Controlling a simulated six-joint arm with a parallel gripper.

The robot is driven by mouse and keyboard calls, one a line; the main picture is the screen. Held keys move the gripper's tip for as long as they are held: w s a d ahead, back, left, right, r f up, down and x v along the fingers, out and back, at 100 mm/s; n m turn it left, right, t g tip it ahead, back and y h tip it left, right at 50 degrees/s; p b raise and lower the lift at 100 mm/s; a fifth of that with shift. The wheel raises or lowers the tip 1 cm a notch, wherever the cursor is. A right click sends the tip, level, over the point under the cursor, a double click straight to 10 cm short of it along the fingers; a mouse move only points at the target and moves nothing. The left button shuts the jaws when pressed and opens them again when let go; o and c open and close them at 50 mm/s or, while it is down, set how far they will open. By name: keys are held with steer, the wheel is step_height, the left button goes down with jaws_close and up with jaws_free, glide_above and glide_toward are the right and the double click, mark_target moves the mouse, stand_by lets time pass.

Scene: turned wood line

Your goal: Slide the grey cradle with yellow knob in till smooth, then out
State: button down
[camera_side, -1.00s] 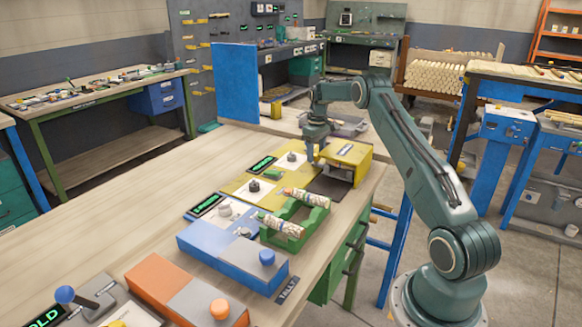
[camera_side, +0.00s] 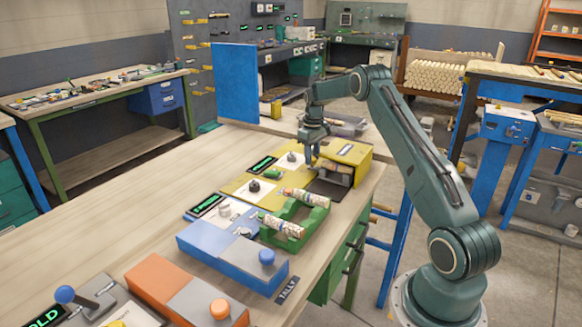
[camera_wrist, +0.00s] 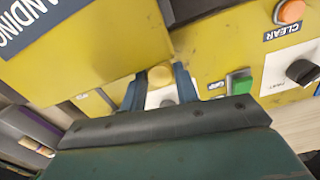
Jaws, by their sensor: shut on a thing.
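The yellow sanding box (camera_side: 352,152) stands near the far right end of the bench, with a dark opening in front. A pale turned piece (camera_side: 335,171) shows in that opening. My gripper (camera_side: 313,163) is low at the box's left side. In the wrist view, my gripper (camera_wrist: 159,88) has its two blue fingers on either side of the yellow knob (camera_wrist: 160,75), shut on it. A small patch of the grey cradle (camera_wrist: 160,97) shows below the knob; the rest of it is hidden. The box (camera_wrist: 95,50) fills the upper left there.
A green rack (camera_side: 297,222) holds turned pieces in front of the box. Blue (camera_side: 232,255) and orange (camera_side: 160,283) boxes stand nearer.

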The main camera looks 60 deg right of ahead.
steer(key=a, duration=0.8)
steer(key=shift+a, duration=0.25)
steer(key=c, duration=1.1)
jaws_free()
steer(key=shift+a, duration=0.1)
steer(key=shift+c, duration=0.2)
steer(key=shift+o, duration=0.4)
steer(key=shift+r, duration=0.1)
